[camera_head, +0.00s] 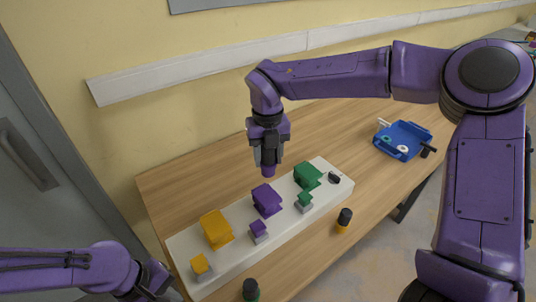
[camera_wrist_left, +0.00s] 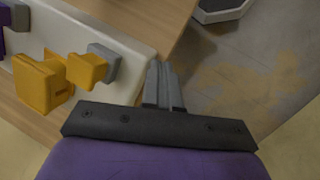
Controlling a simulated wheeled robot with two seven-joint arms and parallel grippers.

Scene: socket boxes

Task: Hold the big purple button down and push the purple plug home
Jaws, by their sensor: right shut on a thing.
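A purple plug (camera_head: 268,171) points down from my right gripper (camera_head: 268,158), which is shut on it, in the head view. It hangs above and behind the large purple block (camera_head: 266,200) on the white board, apart from it. A smaller purple block (camera_head: 258,229) on a grey base sits in front of the large one; I cannot tell for certain which is the button. My left gripper (camera_wrist_left: 164,86) has its grey fingers together and empty in the left wrist view, beside the orange blocks. In the head view, my left wrist is at the bottom left.
The white board (camera_head: 228,254) also carries large orange (camera_head: 216,229) and green (camera_head: 307,176) blocks with smaller ones. Black-topped plugs stand at its front, one yellow-ringed (camera_head: 344,220), one green-ringed (camera_head: 250,291). A blue tray (camera_head: 417,130) lies at the right. The wooden table behind the board is clear.

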